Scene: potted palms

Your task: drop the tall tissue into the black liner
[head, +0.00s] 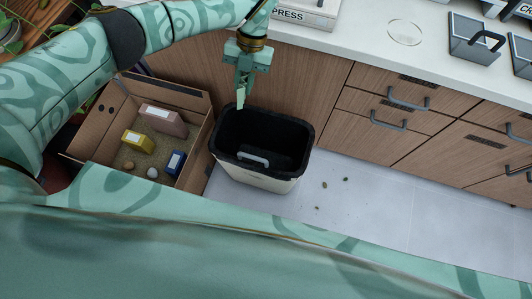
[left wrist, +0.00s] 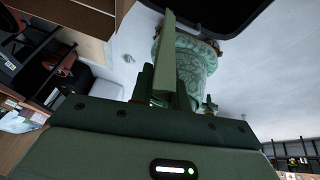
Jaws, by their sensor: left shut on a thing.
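My left gripper (head: 242,90) points down above the back left rim of a cream bin (head: 262,182) in the head view. It is shut on a narrow, pale green, upright piece, the tall tissue (head: 240,98). In the left wrist view the tissue (left wrist: 168,50) stands up thin and nearly edge-on between the fingers (left wrist: 168,88). The black liner (head: 240,122) lines the bin and folds over its rim; it also shows at the top of the left wrist view (left wrist: 215,10). The liner's bottom is dark. My right gripper is not in view.
A cardboard box (head: 190,98) with several small boxes and rounded objects stands left of the bin. Wooden drawers (head: 370,120) and a white counter (head: 360,42) are behind. Bits of leaf lie on the open grey floor (head: 350,215) to the right.

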